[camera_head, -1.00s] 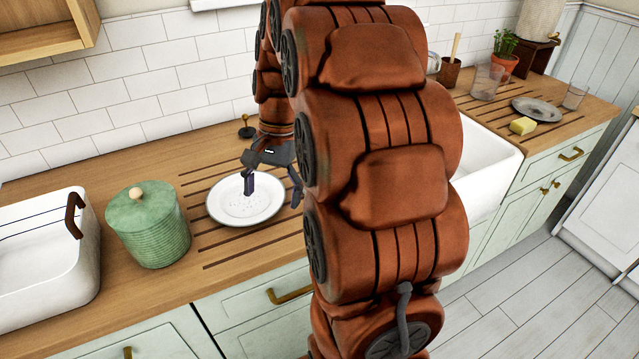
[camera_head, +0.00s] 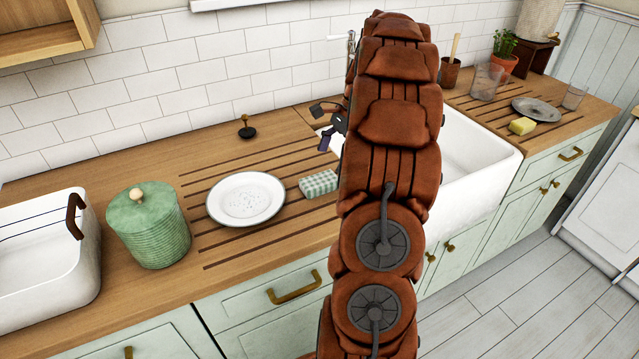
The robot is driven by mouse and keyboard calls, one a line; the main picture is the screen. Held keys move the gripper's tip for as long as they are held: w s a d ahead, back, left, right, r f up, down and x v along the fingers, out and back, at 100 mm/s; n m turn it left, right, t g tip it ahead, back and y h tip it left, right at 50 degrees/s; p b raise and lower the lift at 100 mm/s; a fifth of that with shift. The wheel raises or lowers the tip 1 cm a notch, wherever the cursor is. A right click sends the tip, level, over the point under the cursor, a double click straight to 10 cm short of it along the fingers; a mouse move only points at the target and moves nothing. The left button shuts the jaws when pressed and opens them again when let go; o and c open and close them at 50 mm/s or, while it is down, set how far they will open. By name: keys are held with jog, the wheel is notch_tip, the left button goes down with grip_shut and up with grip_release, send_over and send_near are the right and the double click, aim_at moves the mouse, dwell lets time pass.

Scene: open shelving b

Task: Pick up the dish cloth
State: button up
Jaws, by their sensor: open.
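The dish cloth (camera_head: 318,184) looks like a small folded green-and-white checked bundle. It lies on the grooved wooden counter, just right of the white plate (camera_head: 245,198) and left of my arm. My gripper (camera_head: 326,128) is beyond the cloth, near the sink's left back corner, and apart from the cloth. Its dark fingers are open and nothing shows between them. My arm hides part of the gripper and much of the sink.
A green lidded pot (camera_head: 148,225) and a white basin (camera_head: 45,262) stand at the left. A small black stopper (camera_head: 247,131) is at the back. The white sink (camera_head: 475,160) is behind my arm. A yellow sponge (camera_head: 522,126), grey plate (camera_head: 537,109) and glasses stand at the right.

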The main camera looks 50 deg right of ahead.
aim_at(322, 179)
jog(key=shift+a+p+x, duration=0.2)
jog(key=shift+p+x, duration=0.35)
jog(key=shift+x, duration=0.95)
jog(key=shift+a+p+x, duration=0.15)
jog(key=shift+p+x, duration=0.35)
jog(key=shift+x, duration=1.05)
jog(key=shift+w+f, duration=0.1)
jog(key=shift+f, duration=0.25)
jog(key=shift+c, duration=0.2)
jog(key=c, duration=1.1)
jog(key=shift+r+b, duration=0.65)
jog(key=shift+r, duration=0.9)
jog(key=s+b, duration=0.1)
jog(key=s, duration=0.4)
jog(key=s+r+b, duration=0.1)
jog(key=s, duration=0.4)
jog(key=s+r+b, duration=0.1)
jog(key=s+b, duration=0.1)
jog(key=s, duration=0.4)
jog(key=shift+r, duration=0.2)
